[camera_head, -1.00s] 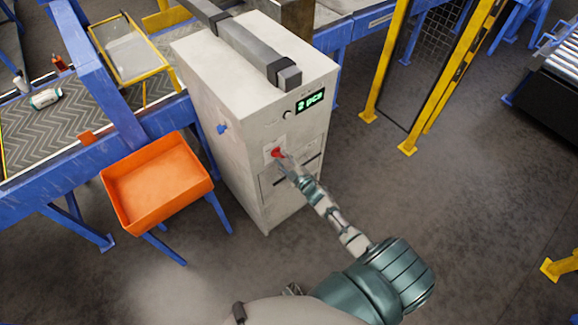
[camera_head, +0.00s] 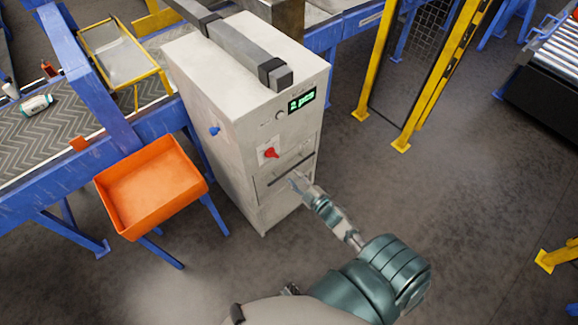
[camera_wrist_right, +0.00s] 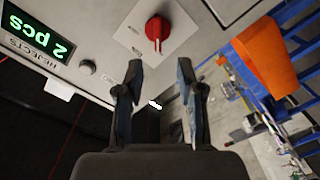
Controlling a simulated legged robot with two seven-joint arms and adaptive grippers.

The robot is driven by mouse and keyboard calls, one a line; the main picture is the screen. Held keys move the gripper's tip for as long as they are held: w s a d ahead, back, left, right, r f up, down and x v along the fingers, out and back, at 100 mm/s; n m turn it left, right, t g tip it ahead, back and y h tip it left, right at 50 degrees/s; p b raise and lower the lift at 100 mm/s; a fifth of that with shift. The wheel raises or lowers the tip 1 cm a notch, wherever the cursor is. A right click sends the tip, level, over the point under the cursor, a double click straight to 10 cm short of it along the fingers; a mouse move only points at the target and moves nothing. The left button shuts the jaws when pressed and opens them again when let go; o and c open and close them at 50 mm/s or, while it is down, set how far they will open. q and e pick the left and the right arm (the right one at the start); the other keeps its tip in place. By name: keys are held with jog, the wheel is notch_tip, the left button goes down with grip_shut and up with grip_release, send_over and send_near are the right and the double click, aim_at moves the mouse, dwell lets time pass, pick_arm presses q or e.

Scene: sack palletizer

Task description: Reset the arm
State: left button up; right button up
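My right gripper (camera_head: 295,180) is in front of the grey-white cabinet (camera_head: 215,85), a little below and right of the red knob (camera_head: 271,153). In the right wrist view my gripper (camera_wrist_right: 160,75) has its two fingers apart with nothing between them. The red knob (camera_wrist_right: 157,29) lies beyond the fingertips on a white plate, apart from them. The cabinet's green display (camera_head: 302,100) reads "2 pcs"; the display (camera_wrist_right: 38,32) also shows in the wrist view. My left gripper is not in view.
An orange bin (camera_head: 150,187) on blue legs stands left of the cabinet. A conveyor (camera_head: 75,125) with a blue frame carries a small white-green bottle (camera_head: 36,105). Yellow guard posts (camera_head: 440,80) stand at the right. The floor (camera_head: 450,200) right of the cabinet is clear.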

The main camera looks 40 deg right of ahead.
jog(key=s+a+f+m+g+h, duration=0.1)
jog(key=s+a+f+m+g, duration=0.2)
jog(key=s+f, duration=0.8)
jog(key=s+a+f+m+g+h, duration=0.15)
jog(key=s+f+g, duration=0.35)
jog(key=f, duration=1.3)
jog(key=s+a+f+m+g, duration=0.1)
jog(key=s+a+f+g, duration=0.1)
jog(key=s, duration=0.7)
jog(key=s+a+f+m+g+y, duration=0.1)
jog(key=s+a+f+g, duration=0.2)
jog(key=s+f, duration=0.4)
jog(key=s+a+f+m+g, duration=0.1)
jog(key=s+f+g, duration=0.3)
jog(key=s, duration=0.7)
jog(key=shift+a+f, duration=0.35)
jog(key=shift+a, duration=0.55)
